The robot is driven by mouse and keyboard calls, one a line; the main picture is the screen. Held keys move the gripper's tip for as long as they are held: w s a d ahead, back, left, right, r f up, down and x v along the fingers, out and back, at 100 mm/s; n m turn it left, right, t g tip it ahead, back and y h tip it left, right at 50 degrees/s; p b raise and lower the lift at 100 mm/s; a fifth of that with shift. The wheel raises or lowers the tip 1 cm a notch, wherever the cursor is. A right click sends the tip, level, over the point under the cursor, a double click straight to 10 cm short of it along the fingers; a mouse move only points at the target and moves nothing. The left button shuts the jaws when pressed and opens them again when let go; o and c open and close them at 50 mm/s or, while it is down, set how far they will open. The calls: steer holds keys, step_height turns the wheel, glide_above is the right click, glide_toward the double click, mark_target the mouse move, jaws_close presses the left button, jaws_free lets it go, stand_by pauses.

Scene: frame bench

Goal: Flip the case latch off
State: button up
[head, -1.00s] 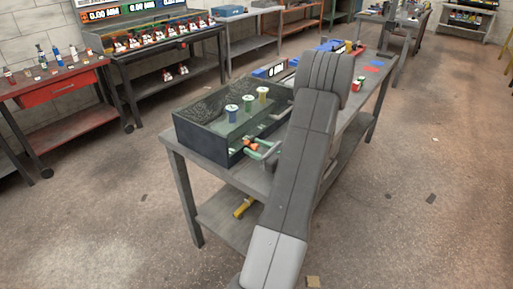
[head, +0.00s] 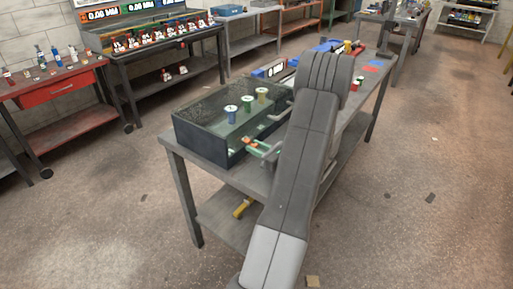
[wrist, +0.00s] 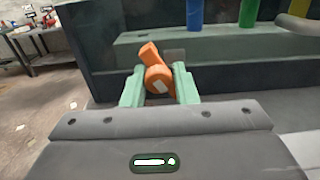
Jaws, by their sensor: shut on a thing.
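The case (head: 203,146) is a dark box with a see-through top, standing on the near end of the grey bench. Its orange latch (head: 248,141) is on the side facing my arm. In the wrist view the latch (wrist: 157,77) has a round hub and a lever tilted up and to the left. My gripper (wrist: 159,86) has pale green fingers, one on each side of the latch, and is shut on it. In the head view my gripper (head: 256,146) reaches the case side from the right, and my arm hides part of the case's right end.
Blue, green and yellow cylinders (head: 247,103) stand inside the case. The bench (head: 181,160) continues beyond my arm with small coloured items on it. A yellow object (head: 241,208) lies on the lower shelf. The floor (head: 400,190) to the right is mostly clear.

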steer(key=m+p, duration=0.1)
steer(key=m, duration=0.1)
steer(key=m+p, duration=0.1)
steer(key=shift+w+d+r+m, duration=0.1)
steer(key=shift+w+d+m, duration=0.05)
steer(key=shift+m, duration=0.25)
steer(key=shift+o, duration=0.2)
steer(key=shift+w+d+m+p, duration=0.1)
steer(key=shift+w+m+p, duration=0.1)
steer(key=shift+m+p, duration=0.4)
steer(key=shift+w+d+m+p, duration=0.15)
steer(key=shift+m+p, duration=0.1)
steer(key=shift+m, duration=0.55)
steer(key=o, duration=0.7)
steer(key=shift+o, duration=0.9)
steer(key=shift+w+r, duration=0.1)
steer(key=shift+d, duration=0.1)
steer(key=b+v, duration=0.2)
steer(key=v, duration=1.1)
steer(key=shift+s+d, duration=0.25)
steer(key=shift+d, duration=0.05)
